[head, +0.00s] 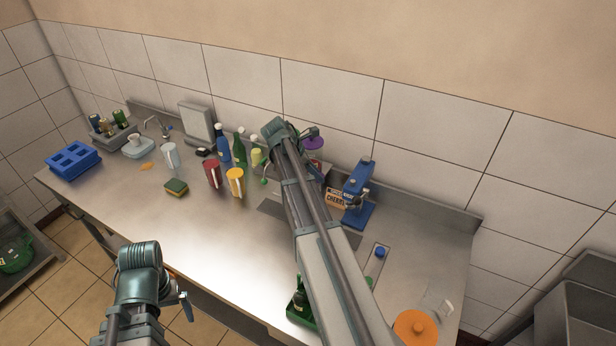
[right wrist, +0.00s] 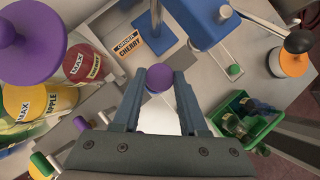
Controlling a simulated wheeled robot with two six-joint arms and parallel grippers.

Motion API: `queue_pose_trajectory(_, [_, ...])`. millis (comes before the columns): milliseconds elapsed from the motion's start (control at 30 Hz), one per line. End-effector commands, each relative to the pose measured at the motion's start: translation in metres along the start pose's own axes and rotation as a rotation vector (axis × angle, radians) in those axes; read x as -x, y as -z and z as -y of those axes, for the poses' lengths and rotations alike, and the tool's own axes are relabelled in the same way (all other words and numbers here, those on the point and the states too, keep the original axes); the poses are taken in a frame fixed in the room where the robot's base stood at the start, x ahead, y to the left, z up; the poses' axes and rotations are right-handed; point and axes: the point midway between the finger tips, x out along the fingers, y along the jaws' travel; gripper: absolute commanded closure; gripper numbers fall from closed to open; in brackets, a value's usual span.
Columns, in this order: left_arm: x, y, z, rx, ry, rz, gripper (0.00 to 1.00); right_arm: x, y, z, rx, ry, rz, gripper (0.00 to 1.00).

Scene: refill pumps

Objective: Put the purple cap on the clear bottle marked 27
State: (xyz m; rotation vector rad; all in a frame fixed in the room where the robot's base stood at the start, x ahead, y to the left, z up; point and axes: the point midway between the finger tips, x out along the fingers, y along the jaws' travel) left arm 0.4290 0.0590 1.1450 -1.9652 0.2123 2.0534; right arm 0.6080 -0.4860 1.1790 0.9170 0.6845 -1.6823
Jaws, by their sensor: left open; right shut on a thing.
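The purple cap (right wrist: 160,77) is between the fingertips of my right gripper (right wrist: 158,88) in the right wrist view. That gripper is shut on it and holds it over the counter. In the head view, my right arm hides the gripper tips and the cap. A clear container (head: 440,306) with a pale label lies or stands at the counter's right end; its marking is too small to read. I cannot make out a 27 in either view. My left gripper (head: 187,306) is open and empty, low in front of the counter.
A larger purple disc-shaped top (right wrist: 30,40) stands beside a red MAX container (right wrist: 88,64) and a yellow one (right wrist: 42,102). A blue stand (head: 357,195) is at the back, near the Cherry sign (head: 336,197). A green crate (head: 300,308) and orange lid (head: 415,328) are near the front right.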

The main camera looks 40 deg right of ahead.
Motion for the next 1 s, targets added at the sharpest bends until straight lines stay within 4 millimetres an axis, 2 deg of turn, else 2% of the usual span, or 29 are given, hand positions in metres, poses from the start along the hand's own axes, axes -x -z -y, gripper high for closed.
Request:
queue_pose_trajectory(33, [-0.012, 0.001, -0.001, -0.001, 0.0, 0.0, 0.0, -0.011, 0.005, -0.001, -0.003, 0.002, 0.0, 0.89])
queue_pose_trajectory(433, [-0.052, 0.004, -0.004, -0.009, 0.002, -0.002, 0.0, -0.05, 0.018, -0.003, -0.015, 0.01, 0.0, 0.89])
queue_pose_trajectory(800, [-0.058, 0.004, -0.005, -0.012, 0.002, -0.002, 0.0, -0.056, 0.021, -0.003, -0.017, 0.011, 0.0, 0.89])
queue_pose_trajectory(1000, [-0.07, 0.005, -0.006, -0.014, 0.002, -0.002, 0.0, -0.066, 0.027, -0.003, -0.017, 0.011, 0.0, 0.89])
